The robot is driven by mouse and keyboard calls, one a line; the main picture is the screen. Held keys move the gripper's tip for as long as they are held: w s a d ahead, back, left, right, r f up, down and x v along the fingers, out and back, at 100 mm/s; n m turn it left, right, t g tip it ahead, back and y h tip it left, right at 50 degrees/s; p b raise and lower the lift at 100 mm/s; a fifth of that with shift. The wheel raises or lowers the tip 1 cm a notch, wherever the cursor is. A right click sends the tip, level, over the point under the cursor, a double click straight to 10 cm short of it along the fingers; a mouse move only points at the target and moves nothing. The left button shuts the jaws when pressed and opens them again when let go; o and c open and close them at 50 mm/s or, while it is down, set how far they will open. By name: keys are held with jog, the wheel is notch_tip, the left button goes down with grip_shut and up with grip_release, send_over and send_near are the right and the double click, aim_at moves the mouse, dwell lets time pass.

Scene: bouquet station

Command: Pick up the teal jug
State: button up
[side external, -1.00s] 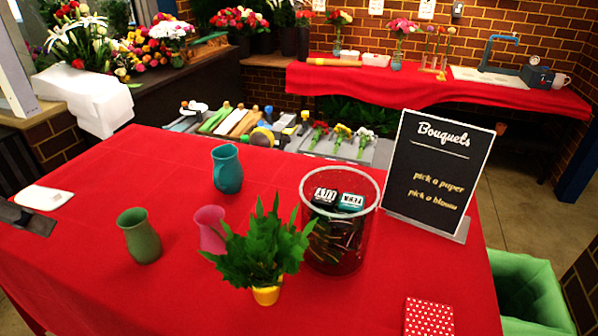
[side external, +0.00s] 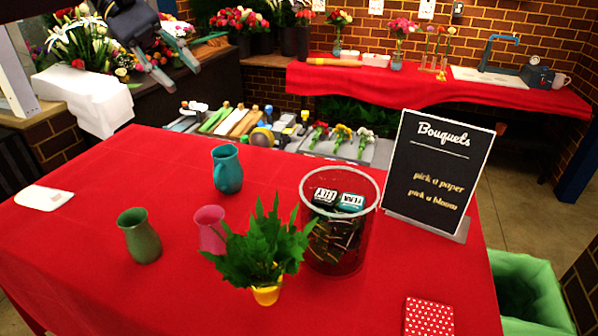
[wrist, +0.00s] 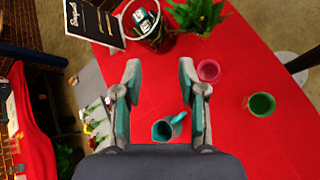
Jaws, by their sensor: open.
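The teal jug (side external: 227,170) stands upright on the red-covered table, with its handle toward the upper right in the wrist view (wrist: 163,131). My gripper (side external: 178,76) is high at the upper left of the side view, well apart from the jug. In the wrist view my gripper (wrist: 160,68) is open and empty, its two grey and teal fingers spread.
A green jug (side external: 139,236) and a pink jug (side external: 209,229) stand near the teal one. A leafy plant in a yellow pot (side external: 266,295), a clear bin (side external: 335,253) and a Bouquets sign (side external: 437,165) stand to the right. The table's left part is mostly clear.

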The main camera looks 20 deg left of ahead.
jog(key=w+a+f+n+h, duration=0.2)
jog(key=w+a+f+h, duration=0.15)
jog(key=a+f, duration=0.3)
jog(key=w+a+f+n+h, duration=0.1)
jog(key=w+a+f+h, duration=0.1)
jog(key=w+a+f, duration=0.45)
jog(key=s+a+f+n, duration=0.1)
jog(key=a+f, duration=0.1)
jog(key=f, duration=0.3)
jog(key=a+f+n+t+h, duration=0.1)
jog(key=a+f, duration=0.1)
jog(key=f, duration=0.4)
jog(key=s+a+f+n+t+h, duration=0.1)
jog(key=f, duration=0.4)
jog(key=shift+s+a+f+n, duration=0.3)
jog(key=shift+a+f+n, duration=0.1)
jog(key=shift+w+d+r, duration=0.1)
jog(key=shift+d+r, duration=0.05)
jog(key=shift+d, duration=0.3)
send_near(215, 184)
jog(key=d, duration=0.3)
jog(key=w+d, duration=0.1)
jog(key=shift+w+d+f, duration=0.1)
jog(key=shift+d+f, duration=0.25)
jog(key=shift+d, duration=2.7)
